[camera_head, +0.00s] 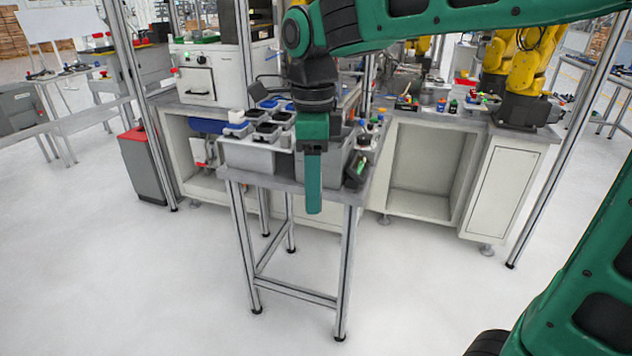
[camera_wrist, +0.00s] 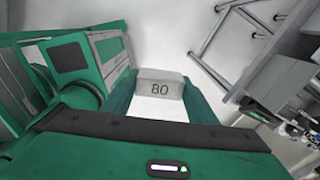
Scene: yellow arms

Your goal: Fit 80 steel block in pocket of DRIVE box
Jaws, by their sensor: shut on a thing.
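The steel block marked 80 (camera_wrist: 160,89) is a light grey block between the two green fingers of my gripper in the wrist view. My gripper (camera_head: 313,200) is shut on it and points down at the front of the small table (camera_head: 345,190) in the head view. There the block is hidden by the gripper. Grey boxes stand on the table, one left of my gripper (camera_head: 250,157) and one partly behind it (camera_head: 333,162). No DRIVE label can be read, and I cannot tell which box has the pocket.
Dark parts and blue-topped bins (camera_head: 237,128) crowd the back of the table. A dark device with a green face (camera_head: 356,170) stands at its right. Behind are a workbench (camera_head: 425,160) and yellow arms (camera_head: 525,75). The floor in front is clear.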

